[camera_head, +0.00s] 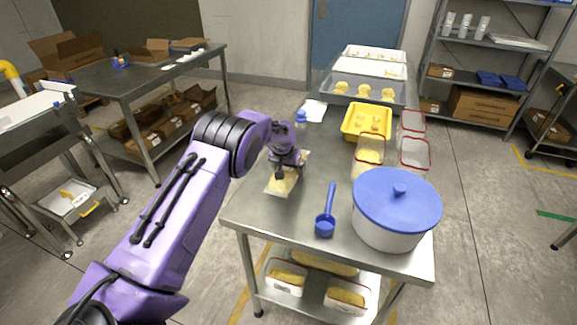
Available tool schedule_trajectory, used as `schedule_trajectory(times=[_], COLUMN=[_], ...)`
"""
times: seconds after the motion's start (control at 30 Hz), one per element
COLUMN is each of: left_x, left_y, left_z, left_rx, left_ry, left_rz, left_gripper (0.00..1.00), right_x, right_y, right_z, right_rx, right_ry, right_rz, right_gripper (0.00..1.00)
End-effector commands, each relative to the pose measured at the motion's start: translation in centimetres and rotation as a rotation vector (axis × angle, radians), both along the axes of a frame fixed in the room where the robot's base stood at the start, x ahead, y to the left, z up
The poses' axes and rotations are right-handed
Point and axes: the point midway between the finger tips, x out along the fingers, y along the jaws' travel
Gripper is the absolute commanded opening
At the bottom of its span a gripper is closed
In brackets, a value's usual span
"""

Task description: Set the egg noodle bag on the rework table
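A pale, flat bag with yellow contents (282,185), which looks like the egg noodle bag, is at the left edge of the near steel table (285,217). My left gripper (281,175) points down right over it, and its wrist hides part of the bag. The fingertips are small and dark against the bag. I cannot tell whether they are closed on it, or whether the bag lies flat or is slightly raised. No label shows which table is the rework table. My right gripper is out of view.
A white pot with a blue lid (397,203) and a blue scoop (326,212) stand on the near table. Clear containers with red rims (415,153) and a yellow tray (367,120) are further back. Another table (115,78) with cardboard boxes stands at the back left.

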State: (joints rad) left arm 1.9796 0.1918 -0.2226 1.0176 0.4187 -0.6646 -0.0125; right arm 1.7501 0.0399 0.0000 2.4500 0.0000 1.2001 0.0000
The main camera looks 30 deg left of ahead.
Motion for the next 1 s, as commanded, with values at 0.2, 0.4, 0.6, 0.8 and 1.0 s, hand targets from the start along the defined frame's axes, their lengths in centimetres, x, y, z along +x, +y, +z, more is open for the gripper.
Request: schedule_trajectory(times=[0.2,0.4,0.6,0.8,1.0], left_x=[-0.1,-0.2,-1.6,-3.5,-4.5], left_y=[0.0,0.0,-0.4,-0.8,-1.0], left_z=[-0.1,0.4,4.3,8.7,10.9], left_rx=[0.0,0.0,0.001,0.0,0.001], left_ry=[0.002,0.001,-0.003,-0.002,0.002], left_rz=[0.0,0.0,0.0,0.0,-0.001], left_gripper=[1.0,1.0,1.0,1.0,1.0], right_x=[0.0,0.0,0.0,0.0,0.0], right_y=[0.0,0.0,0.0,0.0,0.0], right_z=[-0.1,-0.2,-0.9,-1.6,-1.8], right_rx=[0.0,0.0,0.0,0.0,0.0], right_ry=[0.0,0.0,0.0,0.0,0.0], right_rz=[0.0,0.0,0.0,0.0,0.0], right_gripper=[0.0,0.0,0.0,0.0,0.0])
